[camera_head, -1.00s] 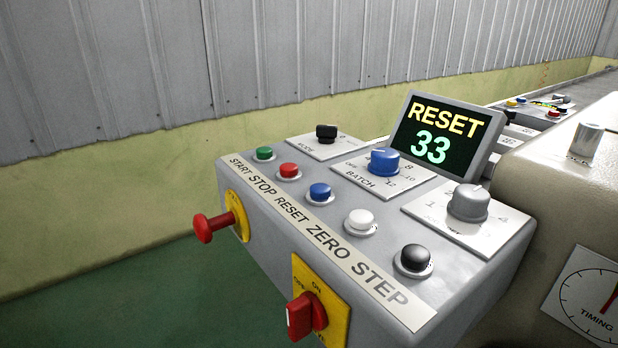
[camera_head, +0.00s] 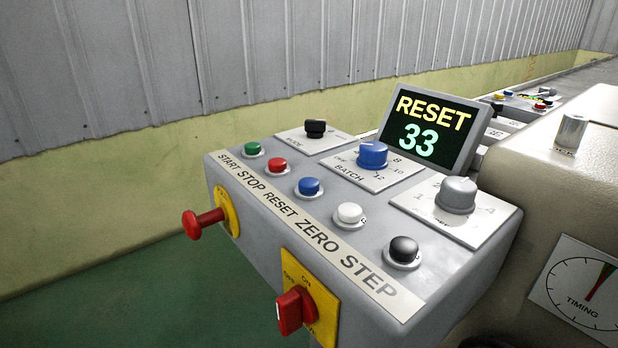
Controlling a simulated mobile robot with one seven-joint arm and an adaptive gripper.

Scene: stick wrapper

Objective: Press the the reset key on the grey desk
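The grey desk (camera_head: 330,262) is a sloped control panel in the middle of the head view. A row of round keys runs along its front, above a label strip (camera_head: 318,232) reading START, STOP, RESET, ZERO, STEP. The reset key is the blue button (camera_head: 309,187), third from the left, above the word RESET. A screen (camera_head: 430,128) at the back of the desk shows RESET and 33. My gripper is not in view.
Green (camera_head: 253,148), red (camera_head: 277,166), white (camera_head: 349,213) and black (camera_head: 404,249) keys flank the blue one. A blue batch knob (camera_head: 372,155) and a grey knob (camera_head: 457,194) stand behind. A red mushroom button (camera_head: 195,223) and a red switch (camera_head: 291,311) jut from the front.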

